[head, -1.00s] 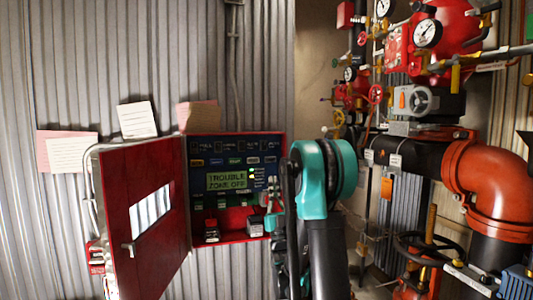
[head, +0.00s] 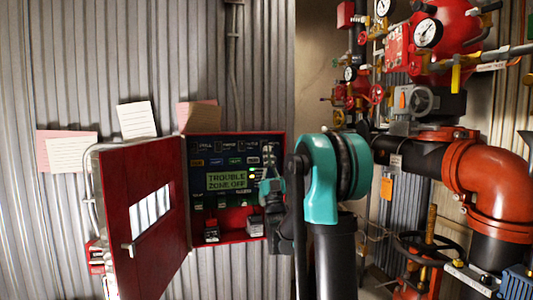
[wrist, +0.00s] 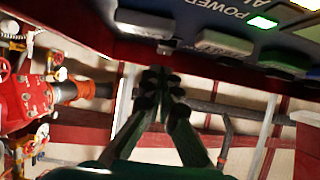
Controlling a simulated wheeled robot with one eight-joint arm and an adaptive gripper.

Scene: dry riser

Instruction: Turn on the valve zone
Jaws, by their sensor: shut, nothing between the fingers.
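A red control box (head: 240,138) hangs on the wall with its door (head: 130,225) swung open to the left. Its dark panel has rows of small labelled switches and a green display (head: 227,181) reading "TROUBLE ZONE OFF". My gripper (head: 268,152) is in front of the panel's upper right part and hides some controls there. In the wrist view the shut, empty fingers (wrist: 160,78) point up toward the panel's edge, near a row of pale buttons (wrist: 222,43). A lit green lamp (wrist: 262,22) shows near the word "POWER". I cannot tell whether the fingertips touch anything.
Red pipes (head: 490,180), gauges (head: 427,33) and valve wheels fill the right side, close to my arm. Paper notes (head: 136,120) are stuck on the corrugated wall at left.

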